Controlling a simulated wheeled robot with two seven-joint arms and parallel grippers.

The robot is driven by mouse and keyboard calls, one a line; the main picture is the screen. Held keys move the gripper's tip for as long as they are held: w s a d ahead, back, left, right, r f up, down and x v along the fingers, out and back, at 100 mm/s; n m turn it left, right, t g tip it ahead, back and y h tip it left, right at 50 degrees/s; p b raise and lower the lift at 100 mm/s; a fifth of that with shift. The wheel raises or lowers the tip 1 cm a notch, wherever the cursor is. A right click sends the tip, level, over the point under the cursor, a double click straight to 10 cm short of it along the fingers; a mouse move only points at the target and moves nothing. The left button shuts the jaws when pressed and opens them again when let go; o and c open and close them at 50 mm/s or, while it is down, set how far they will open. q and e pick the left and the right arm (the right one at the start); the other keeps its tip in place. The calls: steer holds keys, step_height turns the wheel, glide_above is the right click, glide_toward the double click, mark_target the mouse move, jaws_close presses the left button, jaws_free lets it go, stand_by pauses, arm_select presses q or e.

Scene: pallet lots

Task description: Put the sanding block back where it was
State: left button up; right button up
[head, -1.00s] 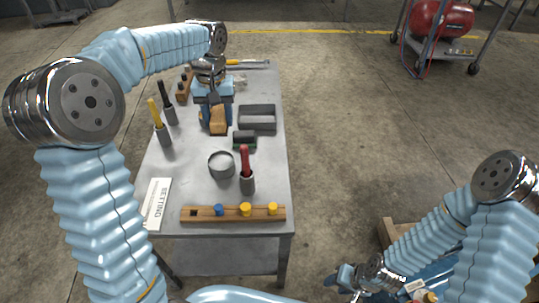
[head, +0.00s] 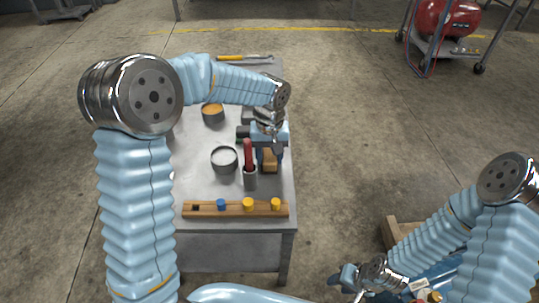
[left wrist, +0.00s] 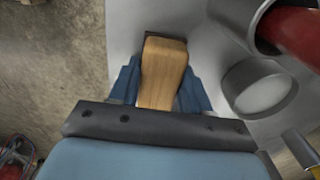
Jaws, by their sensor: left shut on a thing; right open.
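My left gripper (head: 270,152) is shut on a wooden block (head: 270,165), which I take to be the sanding block. It is over the right side of the table, just right of the red-handled tool. In the left wrist view the tan block (left wrist: 164,72) sits between two blue fingers, with a dark strip at its far end. I cannot tell whether it touches the tabletop. My right gripper (head: 362,279) is open and empty, low at the right, off the table.
A red-handled tool (head: 249,155) stands in a grey cup beside a round grey dish (head: 224,159). A wooden rack (head: 235,209) with blue and yellow plugs lies at the front edge. Behind are a dark block (head: 243,132), a partly hidden tray (head: 249,115) and an orange-filled tin (head: 213,116).

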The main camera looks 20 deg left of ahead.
mark_target(269, 154)
arm_select(q)
steer(key=o, duration=0.9)
steer(key=shift+o, duration=0.2)
step_height(269, 154, up, 12)
steer(key=p, duration=0.1)
